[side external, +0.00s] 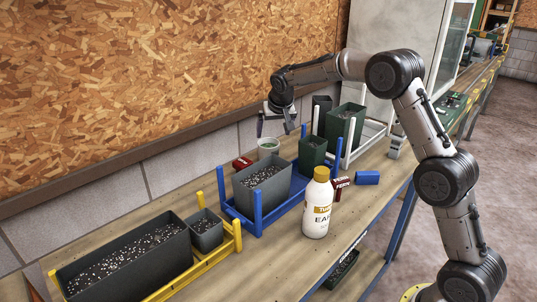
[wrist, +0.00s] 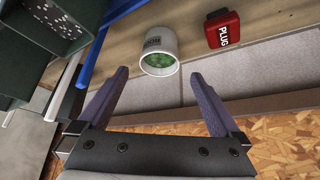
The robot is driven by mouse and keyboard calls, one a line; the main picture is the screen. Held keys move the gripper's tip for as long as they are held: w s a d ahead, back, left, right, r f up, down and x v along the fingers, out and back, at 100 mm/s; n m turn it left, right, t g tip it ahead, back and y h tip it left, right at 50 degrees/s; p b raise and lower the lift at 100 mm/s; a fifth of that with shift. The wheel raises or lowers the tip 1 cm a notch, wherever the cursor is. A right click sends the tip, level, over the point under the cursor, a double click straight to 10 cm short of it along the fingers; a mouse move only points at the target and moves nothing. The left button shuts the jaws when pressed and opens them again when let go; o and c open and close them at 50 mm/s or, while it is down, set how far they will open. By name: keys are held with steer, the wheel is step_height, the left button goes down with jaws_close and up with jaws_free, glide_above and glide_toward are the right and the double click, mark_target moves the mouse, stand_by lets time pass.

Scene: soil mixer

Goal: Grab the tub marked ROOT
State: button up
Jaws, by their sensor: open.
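The white round tub (side external: 268,146) with green contents stands on the bench near the back wall. It also shows in the wrist view (wrist: 157,44), where dark upside-down lettering on its side looks like ROOT. My gripper (side external: 275,125) is open and empty, above the tub in the side view. In the wrist view my gripper (wrist: 160,72) has its two purple fingers spread, with the tub just beyond and between their tips. The fingers do not appear to touch it.
A red block marked PLUG (wrist: 222,30) lies beside the tub. A blue rack (side external: 258,212) with a soil-filled planter stands in front. Dark green pots (side external: 312,153) stand to the right. A yellow-capped bottle (side external: 317,208) stands nearer the front edge.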

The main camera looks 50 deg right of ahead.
mark_target(269, 151)
steer(key=x, duration=1.3)
steer(key=shift+w+f, duration=0.1)
steer(key=c, duration=1.2)
